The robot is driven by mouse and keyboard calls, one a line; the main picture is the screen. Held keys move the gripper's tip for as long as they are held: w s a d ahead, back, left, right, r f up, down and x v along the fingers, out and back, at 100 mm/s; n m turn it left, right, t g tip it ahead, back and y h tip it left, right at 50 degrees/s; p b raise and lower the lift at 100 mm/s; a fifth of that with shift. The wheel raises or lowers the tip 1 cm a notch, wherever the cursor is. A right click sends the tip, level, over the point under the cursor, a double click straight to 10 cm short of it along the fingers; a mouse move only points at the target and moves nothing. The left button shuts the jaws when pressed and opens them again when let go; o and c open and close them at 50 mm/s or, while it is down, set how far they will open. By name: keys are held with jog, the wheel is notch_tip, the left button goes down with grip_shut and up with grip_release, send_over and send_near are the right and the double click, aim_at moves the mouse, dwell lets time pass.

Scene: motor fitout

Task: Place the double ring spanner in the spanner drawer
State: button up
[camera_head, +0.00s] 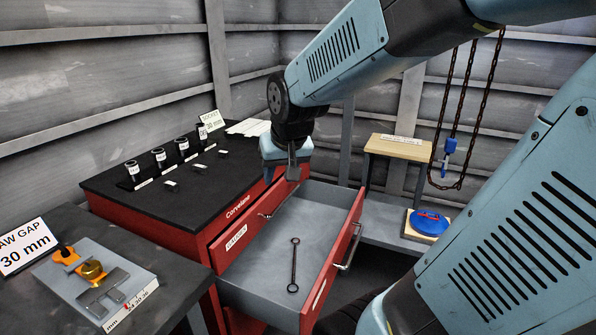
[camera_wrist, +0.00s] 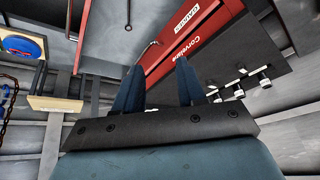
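The double ring spanner (camera_head: 294,265) is a dark bar with a ring at each end. It lies flat on the grey floor of the pulled-out red drawer (camera_head: 334,197) in the head view. My gripper (camera_head: 291,172) is above the back of this drawer, beside the red cabinet and well apart from the spanner. In the wrist view my gripper's two fingers (camera_wrist: 157,78) stand apart with nothing between them.
The cabinet's black top (camera_head: 150,200) holds several sockets and small signs. A grey bench (camera_head: 150,285) at the front left carries a jaw-gap fixture (camera_head: 93,275) and a sign. A blue disc (camera_head: 428,222) sits at the right, near a hanging chain (camera_head: 455,120).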

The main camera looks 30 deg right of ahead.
jog(key=s+r, duration=0.2)
jog(key=s, duration=0.3)
jog(key=s+a+r+n, duration=0.1)
jog(key=s+r, duration=0.2)
jog(key=s, duration=0.2)
jog(key=shift+s+r+n, duration=0.3)
jog(key=shift+s+r, duration=0.05)
jog(key=shift+s, duration=0.05)
jog(key=shift+c, duration=0.4)
